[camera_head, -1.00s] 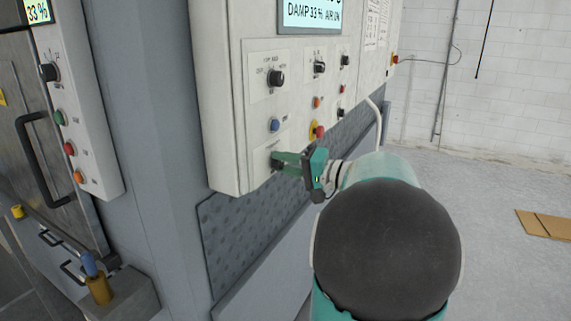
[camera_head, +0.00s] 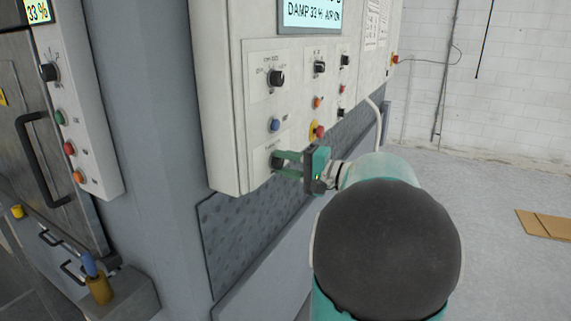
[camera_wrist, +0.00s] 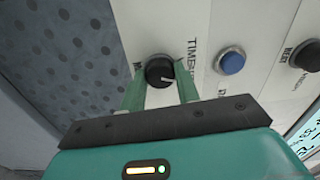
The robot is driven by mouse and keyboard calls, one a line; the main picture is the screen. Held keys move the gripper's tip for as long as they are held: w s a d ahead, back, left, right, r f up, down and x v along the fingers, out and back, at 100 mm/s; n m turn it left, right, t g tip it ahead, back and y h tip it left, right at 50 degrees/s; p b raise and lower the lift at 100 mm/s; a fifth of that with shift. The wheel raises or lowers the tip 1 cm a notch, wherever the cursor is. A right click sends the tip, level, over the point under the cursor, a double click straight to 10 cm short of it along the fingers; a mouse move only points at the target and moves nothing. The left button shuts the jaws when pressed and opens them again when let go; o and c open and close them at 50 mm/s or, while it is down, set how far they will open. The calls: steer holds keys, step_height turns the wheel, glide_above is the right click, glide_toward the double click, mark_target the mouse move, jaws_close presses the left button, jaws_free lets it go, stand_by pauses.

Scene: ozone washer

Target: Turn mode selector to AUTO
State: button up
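A round black selector knob (camera_wrist: 160,72) with a white pointer line sits on the lower white panel. A printed label reading roughly "TIMER" is beside it in the wrist view, and another label beginning with "M" is partly hidden. My gripper (camera_wrist: 160,66) has its two green fingers on opposite sides of this knob, seemingly shut on it. The pointer line points to the right in the wrist view. In the head view my gripper (camera_head: 281,162) reaches the lower-left corner of the control box, and its fingers partly cover the same knob.
A blue button (camera_head: 275,125) sits just above the knob, with another black knob (camera_head: 275,78) higher up. A red-and-yellow button (camera_head: 317,131) is to the right, near my gripper. A patterned grey panel (camera_head: 250,235) lies below the box.

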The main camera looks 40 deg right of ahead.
steer(key=o, duration=0.3)
steer(key=shift+s+d, duration=0.1)
steer(key=shift+s, duration=0.05)
steer(key=shift+o, duration=0.2)
steer(key=v, duration=1.3)
steer(key=shift+s, duration=0.3)
